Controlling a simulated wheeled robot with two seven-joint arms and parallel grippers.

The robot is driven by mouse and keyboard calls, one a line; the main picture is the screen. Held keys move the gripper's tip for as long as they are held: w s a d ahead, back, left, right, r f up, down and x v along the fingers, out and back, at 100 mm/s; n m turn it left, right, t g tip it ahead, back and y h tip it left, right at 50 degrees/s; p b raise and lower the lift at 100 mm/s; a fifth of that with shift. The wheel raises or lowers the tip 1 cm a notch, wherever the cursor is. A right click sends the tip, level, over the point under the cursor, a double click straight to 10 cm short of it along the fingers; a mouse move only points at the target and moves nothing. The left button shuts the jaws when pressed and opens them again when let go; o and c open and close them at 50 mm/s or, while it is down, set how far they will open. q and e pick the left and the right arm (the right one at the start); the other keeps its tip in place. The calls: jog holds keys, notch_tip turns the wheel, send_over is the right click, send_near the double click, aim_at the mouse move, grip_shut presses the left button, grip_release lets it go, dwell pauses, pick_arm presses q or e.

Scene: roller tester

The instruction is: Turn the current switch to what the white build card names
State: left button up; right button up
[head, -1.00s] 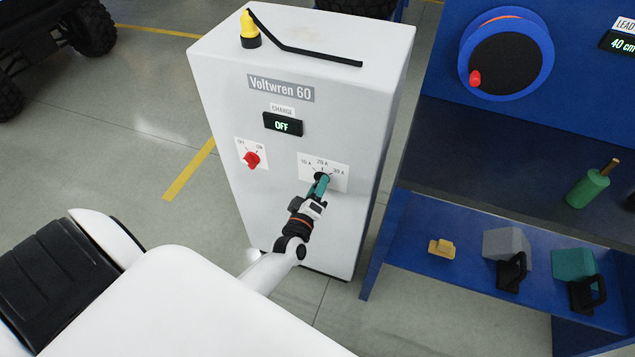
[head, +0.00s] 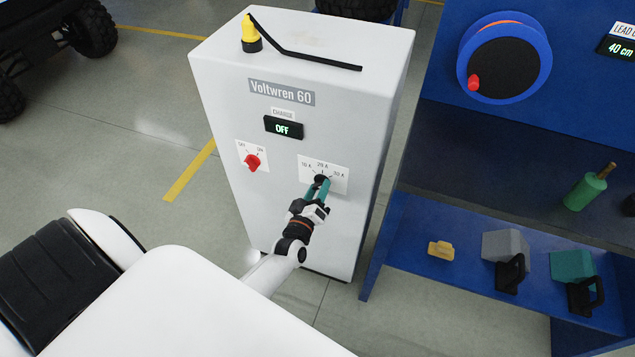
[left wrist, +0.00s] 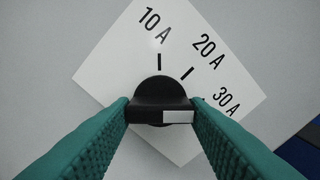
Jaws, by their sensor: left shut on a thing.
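The current switch is a black knob (head: 321,179) on a white plate (head: 340,180) marked 10 A, 20 A and 30 A, on the front of the Voltwren 60 cabinet (head: 230,110). My left gripper (head: 317,190) is shut on this knob, its green fingers on either side. In the left wrist view the knob (left wrist: 158,92) sits between the fingertips. Its white mark (left wrist: 178,117) points right, towards the 30 A side. I see no white build card. My right gripper is not in view.
A red off/on switch (head: 252,162) is left of the current switch, below a display (head: 284,127) reading OFF. A blue bench (head: 410,225) stands close to the cabinet's right, holding a yellow block (head: 441,250) and other items. A cable reel (head: 505,58) is above.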

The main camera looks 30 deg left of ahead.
pick_arm(q)
jog(key=o, duration=1)
jog(key=v, duration=1.2)
jog(key=shift+s+b, duration=0.1)
jog(key=shift+b, duration=0.25)
jog(key=shift+f, duration=0.1)
jog(key=s+d+f+m+g+h, duration=0.2)
jog(key=s+f+m+g, duration=0.15)
jog(key=f, duration=0.45)
jog(key=s+d+f+m+g+h, duration=0.1)
jog(key=s+d+f+m+g, duration=0.2)
jog(key=f, duration=0.5)
jog(key=s+d+f+m+g+h, duration=0.1)
jog(key=s+d+f+h, duration=0.1)
jog(key=s+f, duration=0.35)
jog(key=s+f+m+g, duration=0.2)
jog(key=s+f+g, duration=0.1)
jog(key=s, duration=0.4)
jog(key=s+f+m+g, duration=0.2)
jog(key=s+f+g, duration=0.1)
jog(key=s+f, duration=0.3)
jog(key=s+a+f+m+g, duration=0.1)
jog(key=s+f+m+g, duration=0.1)
jog(key=s+f, duration=0.3)
jog(key=shift+s+a+m+g+y, duration=0.1)
jog(key=shift+s+m+g+y, duration=0.3)
jog(key=shift+s, duration=0.9)
